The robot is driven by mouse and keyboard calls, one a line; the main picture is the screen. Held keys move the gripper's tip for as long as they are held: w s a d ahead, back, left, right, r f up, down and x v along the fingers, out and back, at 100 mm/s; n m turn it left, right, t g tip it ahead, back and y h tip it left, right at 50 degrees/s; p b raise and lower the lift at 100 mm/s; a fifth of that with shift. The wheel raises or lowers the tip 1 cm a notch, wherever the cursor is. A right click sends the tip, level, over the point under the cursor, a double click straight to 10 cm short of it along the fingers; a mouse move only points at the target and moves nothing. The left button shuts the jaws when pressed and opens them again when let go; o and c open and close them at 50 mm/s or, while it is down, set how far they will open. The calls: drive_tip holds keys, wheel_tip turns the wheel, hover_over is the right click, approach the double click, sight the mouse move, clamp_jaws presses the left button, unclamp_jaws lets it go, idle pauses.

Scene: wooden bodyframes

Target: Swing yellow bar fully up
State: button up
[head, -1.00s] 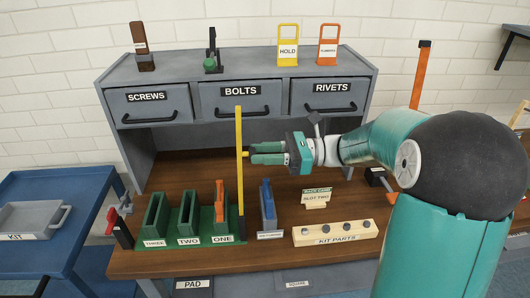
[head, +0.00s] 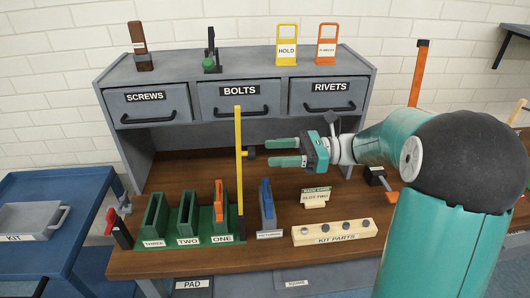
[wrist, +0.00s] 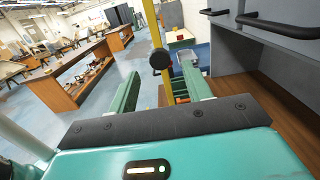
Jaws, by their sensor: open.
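The yellow bar (head: 239,165) stands upright at the right end of the green slotted rack (head: 190,241). A black knob (head: 249,153) sticks out from its right side. My gripper (head: 270,152) is open, with green fingers pointing left, just right of the bar and apart from it. The knob lies at about the fingertips. In the wrist view, the bar (wrist: 151,22) shows beyond the open fingers, and the round black knob (wrist: 160,60) appears between and ahead of them. Nothing is held.
The rack has slots marked three, two and one, with an orange piece (head: 219,200) in slot one. A blue piece (head: 267,203) stands to its right. The kit parts block (head: 335,233) lies at the front. Drawers (head: 240,98) stand behind. A blue cart (head: 50,190) is at left.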

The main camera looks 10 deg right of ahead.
drive_tip(key=d, duration=1)
drive_tip(key=shift+s+f, duration=0.2)
drive_tip(key=shift+s, duration=0.1)
drive_tip(key=s+a+f+n+g+h, duration=0.2)
drive_tip(key=s+a+n+h, duration=0.4)
drive_tip(key=s+a+h, duration=0.3)
drive_tip(key=s+d+f+n+t+h, duration=0.1)
drive_tip(key=s+d+n+t+h, duration=0.1)
drive_tip(key=s+n+t+h, duration=0.4)
drive_tip(key=s+n+h, duration=0.3)
drive_tip(key=s+n, duration=0.1)
drive_tip(key=n, duration=0.2)
drive_tip(key=shift+s+n+t, duration=0.3)
drive_tip(key=shift+s, duration=0.05)
drive_tip(key=shift+f, duration=0.1)
